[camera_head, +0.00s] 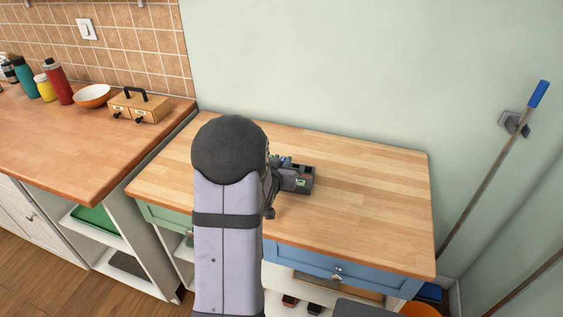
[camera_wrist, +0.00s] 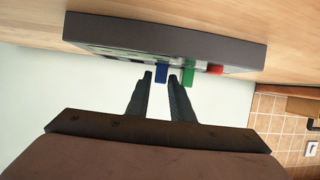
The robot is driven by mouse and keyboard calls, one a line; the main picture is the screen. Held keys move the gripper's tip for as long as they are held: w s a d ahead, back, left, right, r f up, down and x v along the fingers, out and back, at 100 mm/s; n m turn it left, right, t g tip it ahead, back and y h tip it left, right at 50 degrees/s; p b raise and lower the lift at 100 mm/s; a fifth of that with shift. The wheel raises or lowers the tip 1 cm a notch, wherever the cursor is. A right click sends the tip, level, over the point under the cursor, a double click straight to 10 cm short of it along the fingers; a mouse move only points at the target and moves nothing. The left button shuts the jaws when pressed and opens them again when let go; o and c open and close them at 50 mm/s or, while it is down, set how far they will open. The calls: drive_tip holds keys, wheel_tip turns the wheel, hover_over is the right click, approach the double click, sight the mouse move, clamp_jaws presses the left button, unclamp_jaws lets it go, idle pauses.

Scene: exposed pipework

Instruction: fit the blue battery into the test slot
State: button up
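A dark tray-like holder (camera_head: 309,182) stands on the wooden worktop, partly hidden behind my arm in the head view. In the wrist view the holder (camera_wrist: 165,33) appears upside down, at the top. A blue battery (camera_wrist: 161,73) sticks out of its edge, with a green battery (camera_wrist: 188,73) beside it and a red one (camera_wrist: 215,69) further right. My gripper (camera_wrist: 161,78) is open, its two fingertips apart on either side of the blue battery in the picture. I see no clear contact. Which opening is the test slot cannot be told.
The light wooden worktop (camera_head: 370,205) is clear to the right of the holder. On the left counter stand a wooden drawer box (camera_head: 139,107), an orange bowl (camera_head: 92,96) and several bottles. A pale wall rises behind the worktop.

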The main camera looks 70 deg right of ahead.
drive_tip(key=shift+r, duration=0.2)
drive_tip(key=b+v, duration=0.3)
drive_tip(key=v, duration=0.6)
drive_tip(key=shift+s+a, duration=0.1)
drive_tip(key=shift+a, duration=0.3)
drive_tip(key=shift+s+a+b, duration=0.1)
drive_tip(key=shift+a+b, duration=0.05)
drive_tip(key=shift+b, duration=0.35)
drive_tip(key=b+v, duration=0.2)
drive_tip(key=b, duration=0.1)
drive_tip(key=shift+r, duration=0.1)
